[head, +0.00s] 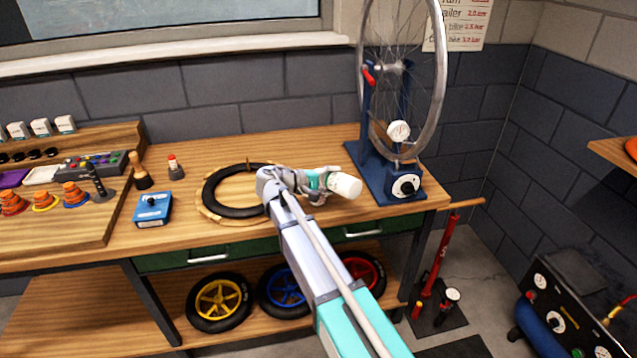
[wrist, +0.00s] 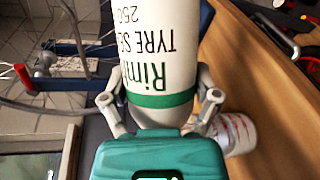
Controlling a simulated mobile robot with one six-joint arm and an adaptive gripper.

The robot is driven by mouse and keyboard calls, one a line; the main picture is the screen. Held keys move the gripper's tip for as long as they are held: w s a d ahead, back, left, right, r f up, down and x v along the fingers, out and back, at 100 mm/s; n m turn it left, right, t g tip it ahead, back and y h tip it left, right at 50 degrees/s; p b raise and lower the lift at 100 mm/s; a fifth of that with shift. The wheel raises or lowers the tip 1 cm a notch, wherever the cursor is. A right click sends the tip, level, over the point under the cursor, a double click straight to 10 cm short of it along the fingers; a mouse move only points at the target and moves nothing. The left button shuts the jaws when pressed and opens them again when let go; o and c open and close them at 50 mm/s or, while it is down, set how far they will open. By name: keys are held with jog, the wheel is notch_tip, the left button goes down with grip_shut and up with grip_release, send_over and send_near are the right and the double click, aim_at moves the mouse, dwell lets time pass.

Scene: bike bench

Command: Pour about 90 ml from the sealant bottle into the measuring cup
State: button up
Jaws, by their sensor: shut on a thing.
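The sealant bottle (wrist: 158,45) is white with a green band and printed lettering. My gripper (wrist: 160,100) is shut around it in the wrist view. In the head view my gripper (head: 305,182) holds the bottle (head: 345,186) above the right part of the bench, lying close to horizontal, with a white end sticking out to the right. The measuring cup (wrist: 238,133), pale with red marks, shows in the wrist view right of the gripper, partly hidden by it. I cannot make out the cup in the head view. No liquid stream shows.
A blue wheel stand (head: 385,175) with a wheel stands close to the bottle's right. A black tyre (head: 222,207) lies left of my gripper. A blue box (head: 153,209) and a wooden-handled tool (head: 140,172) are further left. The bench front between box and tyre is clear.

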jog(key=shift+s+d+r+m+y+p, duration=0.15)
jog(key=shift+r+m+y+p, duration=0.3)
jog(key=shift+p, duration=0.45)
jog(key=shift+s+f+m, duration=0.1)
jog(key=shift+f+m, duration=0.2)
jog(key=shift+m, duration=0.05)
jog(key=shift+f+m+y, duration=0.4)
jog(key=shift+f+y, duration=0.05)
jog(key=shift+s+d+f+m+t+y, duration=0.3)
jog(key=shift+d+f+m+t+y, duration=0.1)
jog(key=shift+f+m, duration=0.3)
jog(key=shift+w+a+f+m+y+b, duration=0.1)
jog(key=shift+w+f+m+y+b, duration=0.05)
jog(key=shift+m+y+b, duration=0.15)
jog(key=shift+f, duration=0.2)
